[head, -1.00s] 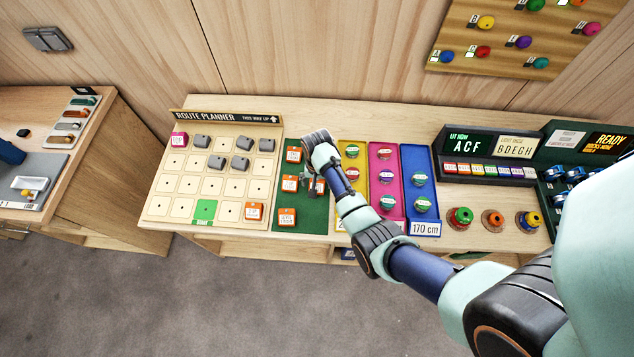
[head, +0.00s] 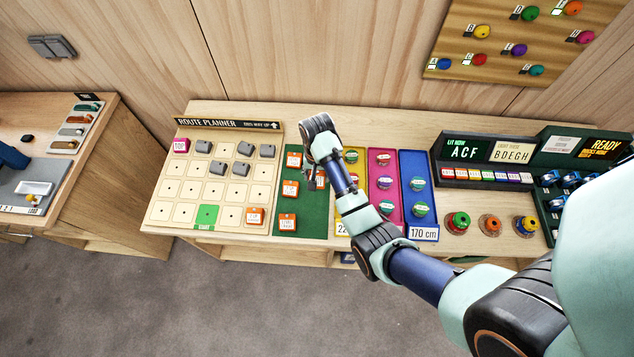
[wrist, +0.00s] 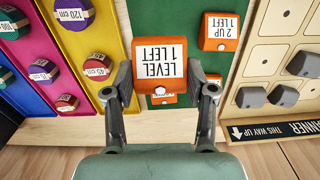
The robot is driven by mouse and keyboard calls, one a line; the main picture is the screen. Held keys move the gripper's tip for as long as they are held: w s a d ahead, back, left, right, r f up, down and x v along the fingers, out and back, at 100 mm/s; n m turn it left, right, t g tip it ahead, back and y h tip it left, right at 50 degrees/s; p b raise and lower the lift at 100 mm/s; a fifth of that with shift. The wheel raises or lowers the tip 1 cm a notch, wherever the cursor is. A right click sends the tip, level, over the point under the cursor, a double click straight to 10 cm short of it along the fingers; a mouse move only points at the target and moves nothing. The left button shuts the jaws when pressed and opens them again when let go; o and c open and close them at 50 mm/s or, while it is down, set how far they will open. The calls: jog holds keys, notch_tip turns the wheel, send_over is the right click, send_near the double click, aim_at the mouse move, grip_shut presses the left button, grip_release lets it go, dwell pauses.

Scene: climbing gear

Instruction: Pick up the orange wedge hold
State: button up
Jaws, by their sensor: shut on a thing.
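My gripper (wrist: 166,84) is shut on an orange block (wrist: 158,52) with a white label reading "LEVEL 1 LEFT". The block sits between the two fingers in the wrist view, above the green mat (wrist: 180,112). In the head view my gripper (head: 316,178) is over the right part of the green mat (head: 262,231), and the arm hides much of the held block. Other orange labelled blocks lie on the mat: one at the top (head: 294,160), one in the middle (head: 290,189) and one at the bottom (head: 287,222).
On the right are yellow, pink (head: 385,207) and blue (head: 418,165) trays with round holds. Display boxes (head: 478,150) stand further right.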

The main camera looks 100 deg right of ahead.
aim_at(317, 175)
notch_tip(317, 175, up, 11)
jog(key=p, duration=0.5)
